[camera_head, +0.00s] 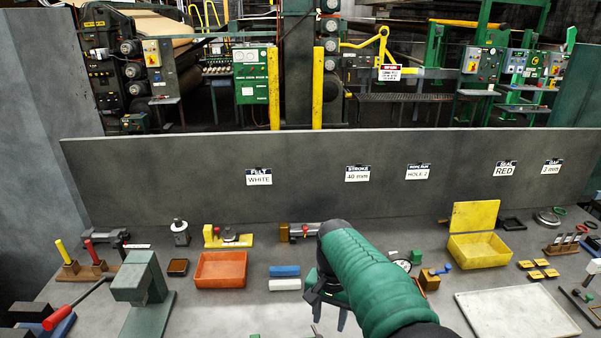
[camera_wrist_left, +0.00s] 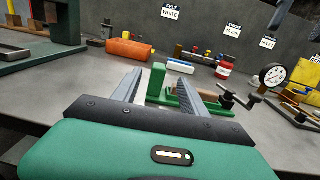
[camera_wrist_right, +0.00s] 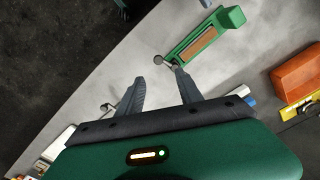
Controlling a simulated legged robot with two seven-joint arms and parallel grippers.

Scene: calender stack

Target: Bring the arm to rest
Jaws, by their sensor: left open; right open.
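My right arm (camera_head: 370,275) has a green sleeve and reaches in from the bottom, right of centre, in the head view. Its gripper (camera_head: 328,312) points down over the middle of the grey table. In the right wrist view the right gripper (camera_wrist_right: 160,84) has its fingers apart with nothing between them. A green fixture with a brown strip (camera_wrist_right: 203,40) lies beyond its fingertips. My left gripper (camera_wrist_left: 160,88) shows in the left wrist view, fingers apart and empty. A green fixture (camera_wrist_left: 159,80) stands just beyond them. I cannot make out the left gripper in the head view.
An orange bin (camera_head: 222,269), blue block (camera_head: 285,270) and white block (camera_head: 285,284) lie left of my right gripper. A yellow open box (camera_head: 478,249) and pale plate (camera_head: 517,312) are on the right. A green press (camera_head: 138,285) stands left. A grey panel (camera_head: 310,180) closes the back.

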